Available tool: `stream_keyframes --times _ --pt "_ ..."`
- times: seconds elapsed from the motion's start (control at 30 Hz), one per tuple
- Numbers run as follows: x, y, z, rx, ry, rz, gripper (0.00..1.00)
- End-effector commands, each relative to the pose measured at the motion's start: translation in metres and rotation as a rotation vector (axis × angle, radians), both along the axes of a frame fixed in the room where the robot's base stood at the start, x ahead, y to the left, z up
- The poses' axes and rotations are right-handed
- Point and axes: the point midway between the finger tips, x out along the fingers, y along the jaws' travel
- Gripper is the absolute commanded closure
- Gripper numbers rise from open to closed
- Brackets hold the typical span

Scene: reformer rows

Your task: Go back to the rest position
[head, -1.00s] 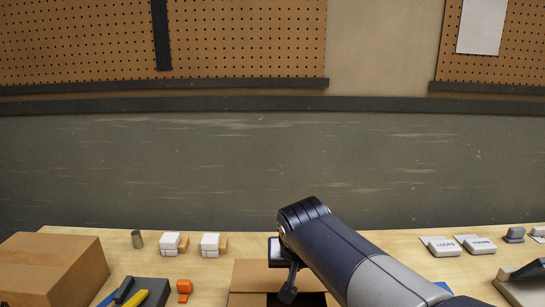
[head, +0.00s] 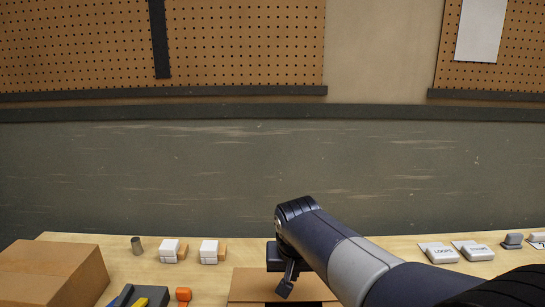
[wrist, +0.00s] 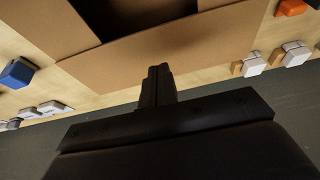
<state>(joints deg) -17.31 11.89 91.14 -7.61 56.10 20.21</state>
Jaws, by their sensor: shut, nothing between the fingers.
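My gripper (head: 286,288) hangs down at the end of my arm, over the bench in the middle of the head view. In the wrist view its fingers (wrist: 157,76) are together with nothing between them. An open cardboard box (head: 247,284) is just below and behind the gripper in the head view. Its flaps (wrist: 160,55) and dark opening also show in the wrist view, beyond the fingertips. I cannot tell the exact gap between fingers and box.
A large closed carton (head: 45,270) stands at the left. Pale labelled blocks (head: 438,252) lie at the right. A dark wall (head: 180,170) rises behind.

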Motion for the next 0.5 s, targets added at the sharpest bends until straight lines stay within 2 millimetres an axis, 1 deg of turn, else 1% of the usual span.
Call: stream_keyframes --times 0.03,0.1,0.5 --pt "0.002 0.0 0.006 -0.002 0.018 -0.001 1.0" --pt "0.004 0.0 0.009 0.0 0.04 0.0 1.0" --pt "0.015 0.0 0.019 -0.001 0.174 0.0 1.0"
